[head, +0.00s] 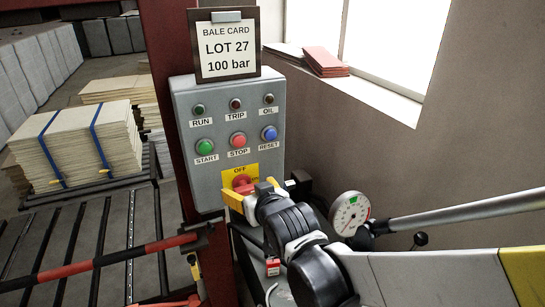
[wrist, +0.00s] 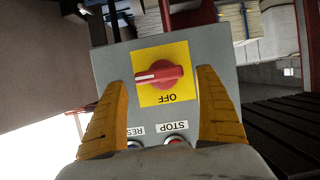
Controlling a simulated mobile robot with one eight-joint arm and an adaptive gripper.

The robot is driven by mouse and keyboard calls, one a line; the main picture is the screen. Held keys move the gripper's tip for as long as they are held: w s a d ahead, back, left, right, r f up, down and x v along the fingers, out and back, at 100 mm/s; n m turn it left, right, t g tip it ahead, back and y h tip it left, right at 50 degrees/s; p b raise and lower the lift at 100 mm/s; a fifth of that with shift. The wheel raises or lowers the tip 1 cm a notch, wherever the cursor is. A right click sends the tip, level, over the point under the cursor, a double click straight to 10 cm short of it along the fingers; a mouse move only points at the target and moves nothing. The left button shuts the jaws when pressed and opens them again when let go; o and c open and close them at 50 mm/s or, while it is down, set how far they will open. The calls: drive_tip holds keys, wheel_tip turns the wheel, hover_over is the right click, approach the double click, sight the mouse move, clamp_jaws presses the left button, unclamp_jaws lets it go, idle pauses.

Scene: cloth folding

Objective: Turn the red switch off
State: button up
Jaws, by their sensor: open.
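The red switch (head: 242,183) is a rotary knob on a yellow plate at the bottom of the grey control box. The plate reads OFF above the knob in the head view. The wrist view shows the panel upside down, with the knob (wrist: 165,74) lying sideways. Its white mark points to the picture's left, a quarter turn away from the OFF label. My gripper (wrist: 162,77) is open, with one yellow finger on each side of the knob and gaps between. In the head view my gripper (head: 250,196) covers the plate's lower part.
Above the switch are the green START (head: 205,147), red STOP (head: 238,140) and blue RESET (head: 269,133) buttons, with lamps over them. A bale card (head: 228,50) stands on top. A pressure gauge (head: 349,214) and grey lever (head: 470,209) are at right.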

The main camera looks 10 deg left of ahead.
drive_tip(key=shift+x, duration=0.95)
drive_tip(key=c, duration=1.2)
